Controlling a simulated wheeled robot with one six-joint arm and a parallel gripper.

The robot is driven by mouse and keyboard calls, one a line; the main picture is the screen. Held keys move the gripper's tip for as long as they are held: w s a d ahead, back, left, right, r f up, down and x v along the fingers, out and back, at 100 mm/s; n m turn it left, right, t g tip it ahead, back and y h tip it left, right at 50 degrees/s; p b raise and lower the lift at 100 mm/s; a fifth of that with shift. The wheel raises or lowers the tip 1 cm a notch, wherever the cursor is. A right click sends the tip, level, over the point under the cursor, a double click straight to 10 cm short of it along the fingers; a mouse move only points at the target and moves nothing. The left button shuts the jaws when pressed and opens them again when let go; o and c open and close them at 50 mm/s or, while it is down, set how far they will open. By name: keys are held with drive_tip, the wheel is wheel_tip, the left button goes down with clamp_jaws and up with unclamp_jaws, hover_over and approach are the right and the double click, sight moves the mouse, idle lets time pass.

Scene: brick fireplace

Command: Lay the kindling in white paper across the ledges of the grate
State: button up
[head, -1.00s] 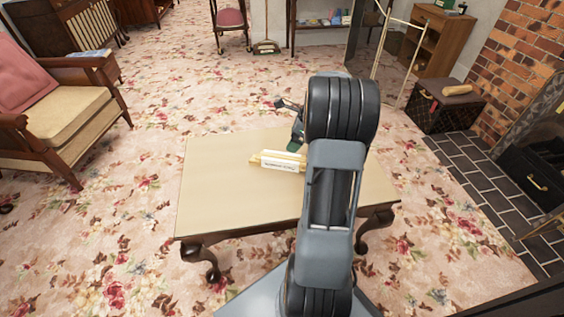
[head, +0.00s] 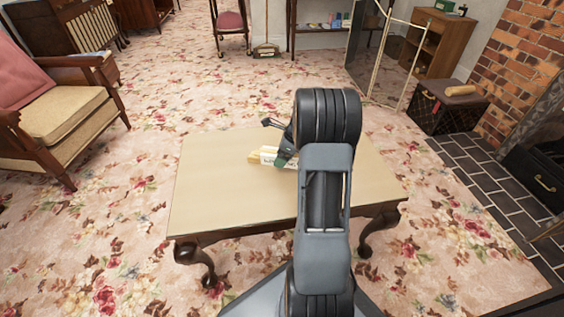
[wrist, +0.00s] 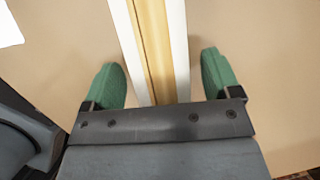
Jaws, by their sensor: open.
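The kindling in white paper (head: 258,157) lies on the table, partly hidden by my gripper in the head view. In the wrist view the pale sticks of the kindling (wrist: 155,40) run between my two green fingers, with white paper along both sides. My gripper (wrist: 160,60) is open, one finger on each side of the bundle, with a gap on both sides. In the head view my gripper (head: 283,155) is at the bundle's right part, largely covered by my arm. I cannot make out the grate.
The table top (head: 220,195) is otherwise mostly bare. A white flat thing (wrist: 8,25) shows at the wrist view's corner. At right are dark hearth tiles (head: 480,175), a black box with a brass handle (head: 540,175) and a dark chest (head: 445,110). An armchair (head: 60,115) stands left.

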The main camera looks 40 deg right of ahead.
drive_tip(key=shift+w+a+f, duration=0.1)
drive_tip(key=shift+f, duration=0.4)
drive_tip(key=shift+r, duration=0.1)
drive_tip(key=shift+c, duration=0.3)
drive_tip(key=c, duration=1.1)
